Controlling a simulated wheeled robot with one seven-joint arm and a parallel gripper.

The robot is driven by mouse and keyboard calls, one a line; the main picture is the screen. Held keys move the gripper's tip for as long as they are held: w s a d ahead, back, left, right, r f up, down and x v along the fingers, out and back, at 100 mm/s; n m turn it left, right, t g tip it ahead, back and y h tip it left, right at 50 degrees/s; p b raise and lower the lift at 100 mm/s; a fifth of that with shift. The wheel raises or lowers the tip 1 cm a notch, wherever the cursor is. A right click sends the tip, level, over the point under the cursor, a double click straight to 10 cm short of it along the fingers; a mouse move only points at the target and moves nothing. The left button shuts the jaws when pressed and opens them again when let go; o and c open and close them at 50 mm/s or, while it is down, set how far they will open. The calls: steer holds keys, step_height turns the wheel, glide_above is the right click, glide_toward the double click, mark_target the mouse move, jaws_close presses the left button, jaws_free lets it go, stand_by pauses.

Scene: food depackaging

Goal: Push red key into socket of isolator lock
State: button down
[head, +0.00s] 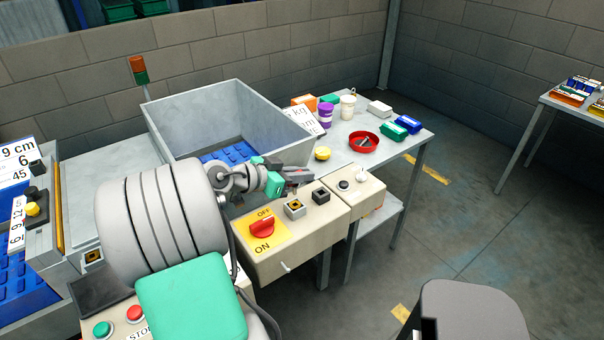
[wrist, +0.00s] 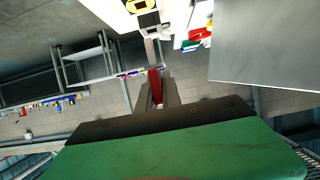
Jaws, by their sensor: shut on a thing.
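My gripper (head: 299,178) is shut on the red key (wrist: 154,84), whose red part sits between the two fingers in the wrist view. A pale shaft (wrist: 150,52) runs from it toward a block with a black top (wrist: 149,20). I cannot tell whether the shaft touches that block. In the head view my gripper is above the back edge of the cream control box (head: 290,240). On that box stand a grey block with a yellow-rimmed dark socket (head: 294,207) and a small black block (head: 321,196). I cannot tell for certain which is the isolator lock.
A red rotary switch (head: 262,227) on a yellow OFF/ON plate sits left of the blocks. A large grey bin (head: 270,115) stands behind my gripper. The table to the right holds a red bowl (head: 363,142), a yellow object (head: 323,153), cups and packs.

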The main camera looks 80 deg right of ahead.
steer(key=shift+f+b, duration=0.85)
steer(key=shift+f, duration=0.5)
steer(key=shift+b, duration=0.75)
stand_by(0.4)
steer(key=shift+f+b, duration=2)
steer(key=shift+f, duration=0.05)
steer(key=c, duration=1.5)
jaws_free()
steer(key=shift+o, duration=0.2)
steer(key=v, duration=0.8)
steer(key=shift+d, duration=0.1)
